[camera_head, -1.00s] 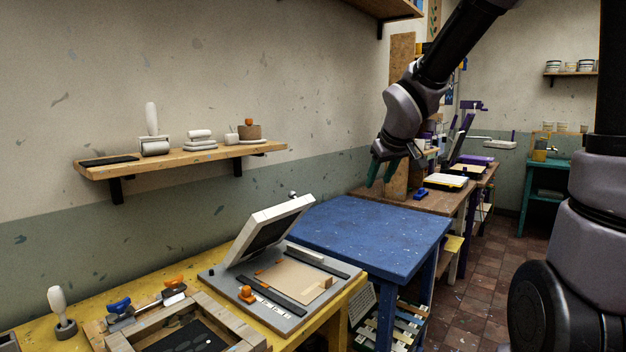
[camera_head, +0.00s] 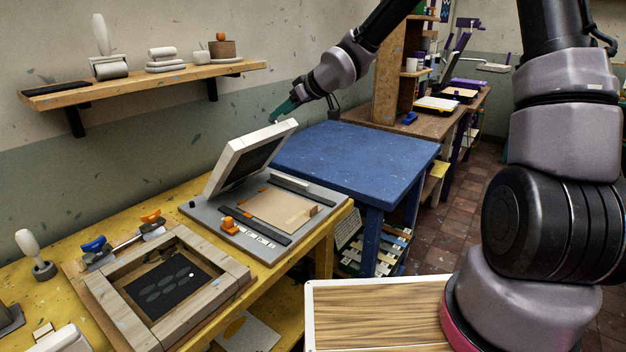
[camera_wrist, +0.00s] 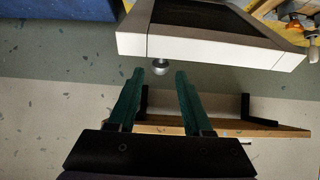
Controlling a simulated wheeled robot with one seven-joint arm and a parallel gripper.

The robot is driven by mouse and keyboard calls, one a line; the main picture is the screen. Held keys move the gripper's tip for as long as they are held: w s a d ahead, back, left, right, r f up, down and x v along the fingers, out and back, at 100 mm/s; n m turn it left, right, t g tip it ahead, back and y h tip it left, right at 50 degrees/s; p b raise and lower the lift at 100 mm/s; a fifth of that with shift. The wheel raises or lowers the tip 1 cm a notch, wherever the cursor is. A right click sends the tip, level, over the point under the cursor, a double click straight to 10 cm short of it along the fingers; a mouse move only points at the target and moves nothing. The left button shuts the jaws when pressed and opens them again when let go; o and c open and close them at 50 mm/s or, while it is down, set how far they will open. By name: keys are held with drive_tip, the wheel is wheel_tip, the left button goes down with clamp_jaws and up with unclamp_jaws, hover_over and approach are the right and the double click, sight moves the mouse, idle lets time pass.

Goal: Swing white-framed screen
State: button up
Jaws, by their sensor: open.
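The white-framed screen (camera_head: 246,158) stands tilted up on its grey base (camera_head: 238,222) on the yellow table, with a dark mesh inside the frame. In the wrist view the screen's white frame edge (camera_wrist: 200,47) spans the upper part, with a round grey knob (camera_wrist: 160,66) at that edge. My gripper (camera_head: 284,110) has green fingers and is beside the screen's raised upper edge in the head view. In the wrist view my gripper (camera_wrist: 160,74) is open, its fingertips apart on either side of the knob and just short of it. The knob is hidden in the head view.
An orange knob piece (camera_head: 229,225) and a brown sheet (camera_head: 279,208) lie on the base. A wooden frame (camera_head: 165,284) sits in front of it. A blue table (camera_head: 358,158) stands behind to the right. A wall shelf (camera_head: 150,84) holds rollers and pots.

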drive_tip(key=x, duration=0.3)
drive_tip(key=shift+w+a+f, duration=0.15)
drive_tip(key=shift+a+f, duration=0.05)
drive_tip(key=shift+c, duration=0.6)
drive_tip(key=shift+r, duration=0.1)
clamp_jaws()
drive_tip(key=s+d+f, duration=0.4)
drive_tip(key=d+f, duration=0.1)
drive_tip(key=s+d+f, duration=0.2)
drive_tip(key=d+f, duration=0.1)
drive_tip(key=f, duration=0.3)
drive_tip(key=shift+s+d+f, duration=0.15)
drive_tip(key=shift+s+d, duration=0.2)
